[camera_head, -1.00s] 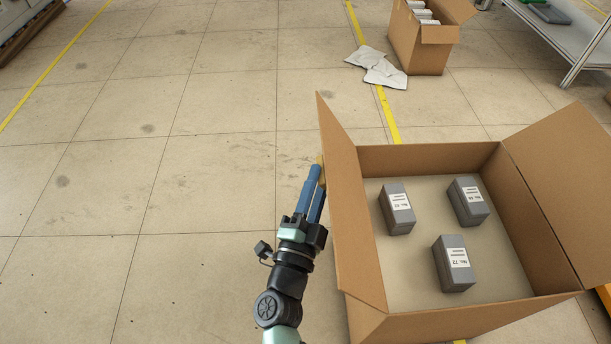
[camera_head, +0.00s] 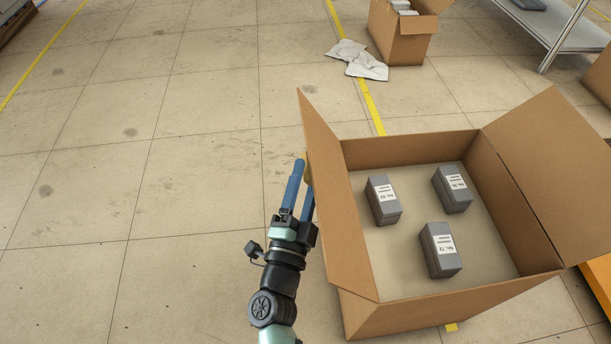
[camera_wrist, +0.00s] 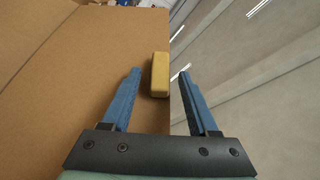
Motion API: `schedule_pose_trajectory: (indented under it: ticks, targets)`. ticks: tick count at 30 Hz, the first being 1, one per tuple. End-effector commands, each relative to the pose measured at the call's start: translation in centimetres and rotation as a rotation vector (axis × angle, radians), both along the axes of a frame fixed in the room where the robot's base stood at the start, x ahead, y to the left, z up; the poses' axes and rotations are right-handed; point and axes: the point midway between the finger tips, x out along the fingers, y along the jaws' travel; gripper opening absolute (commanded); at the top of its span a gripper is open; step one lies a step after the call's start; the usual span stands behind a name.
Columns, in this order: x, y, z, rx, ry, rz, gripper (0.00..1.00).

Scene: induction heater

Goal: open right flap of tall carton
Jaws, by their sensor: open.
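A large open brown carton (camera_head: 405,307) stands at the right in the head view, seen from above. Its left flap (camera_head: 335,215) stands up, leaning slightly outward, and its right flap (camera_head: 550,150) is spread outward. My gripper (camera_head: 303,172) is at the outer side of the left flap. In the wrist view my open gripper (camera_wrist: 160,78) has its left blue finger over the cardboard (camera_wrist: 60,90) and its right finger past the cardboard's edge. A small yellow block (camera_wrist: 160,75) sits at that edge between the fingertips. Whether the fingers touch the cardboard I cannot tell.
Several grey labelled boxes, such as this one (camera_head: 440,250), stand inside the carton. A smaller carton (camera_head: 400,40) with a white cloth (camera_head: 358,60) beside it stands at the back, near a metal table (camera_head: 555,30). The tiled floor (camera_head: 150,200) to the left is clear.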

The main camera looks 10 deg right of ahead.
Motion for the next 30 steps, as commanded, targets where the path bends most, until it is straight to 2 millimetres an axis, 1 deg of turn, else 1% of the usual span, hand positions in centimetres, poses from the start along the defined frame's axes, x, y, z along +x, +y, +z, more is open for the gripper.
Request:
schedule_pose_trajectory:
  ticks: [5,12,16,21,30]
  targets:
    - [-2.9,1.1,-0.5,-0.001,0.005,0.002,0.6]
    - [-7.9,2.9,-1.5,-0.001,0.005,0.002,0.6]
    - [-9.9,3.6,-2.0,0.0,0.003,0.001,0.6]
    - [-11.2,4.1,-2.2,0.0,0.001,0.0,0.6]
    - [-11.5,4.2,-2.2,0.001,0.0,0.0,0.6]
